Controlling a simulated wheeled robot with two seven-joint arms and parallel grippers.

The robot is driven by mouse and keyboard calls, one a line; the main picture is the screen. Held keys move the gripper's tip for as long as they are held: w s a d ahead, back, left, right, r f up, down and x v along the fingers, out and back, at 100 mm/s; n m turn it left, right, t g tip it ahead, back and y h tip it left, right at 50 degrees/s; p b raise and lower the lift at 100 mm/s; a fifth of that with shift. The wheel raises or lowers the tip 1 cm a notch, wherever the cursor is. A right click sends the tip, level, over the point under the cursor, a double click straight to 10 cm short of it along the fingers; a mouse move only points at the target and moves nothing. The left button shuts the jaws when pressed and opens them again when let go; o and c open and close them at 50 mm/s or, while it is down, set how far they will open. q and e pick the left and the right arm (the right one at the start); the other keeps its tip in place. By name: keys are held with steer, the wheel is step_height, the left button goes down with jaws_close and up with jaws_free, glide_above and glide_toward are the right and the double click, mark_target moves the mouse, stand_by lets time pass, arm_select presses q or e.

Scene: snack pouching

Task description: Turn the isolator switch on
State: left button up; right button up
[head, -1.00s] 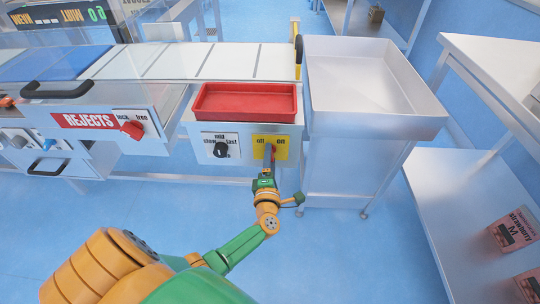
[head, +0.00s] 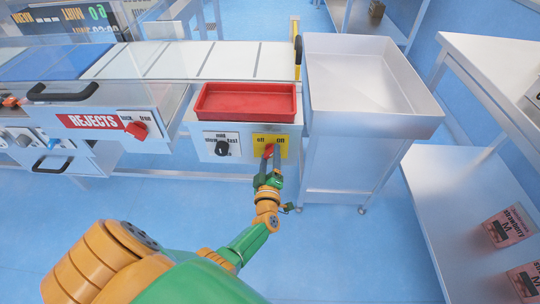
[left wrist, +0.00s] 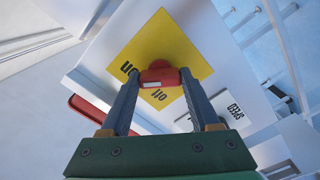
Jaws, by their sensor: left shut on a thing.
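The isolator switch is a red knob (head: 269,152) on a yellow plate (head: 281,139) marked "off" at left and "on" at right. The plate is on the grey machine front, below a red tray. In the left wrist view the red knob (left wrist: 160,74) sits between my fingertips, with the plate (left wrist: 170,45) behind it. My left gripper (head: 270,156) is shut on the knob, one finger on each side. The fingers partly cover the knob in the head view, and I cannot tell exactly which word it points to. My right gripper is not in view.
A black speed dial (head: 221,148) on a white plate is just left of the switch. A red tray (head: 246,117) is above it. A steel bin stand (head: 340,165) stands close on the right. The floor in front is clear.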

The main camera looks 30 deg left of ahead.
arm_select(q)
steer(key=shift+f+m, duration=0.1)
steer(key=shift+m, duration=0.5)
steer(key=o, duration=1.4)
steer(key=shift+c, duration=0.2)
steer(key=p+v, duration=0.1)
steer(key=v, duration=0.6)
steer(key=shift+p, duration=0.4)
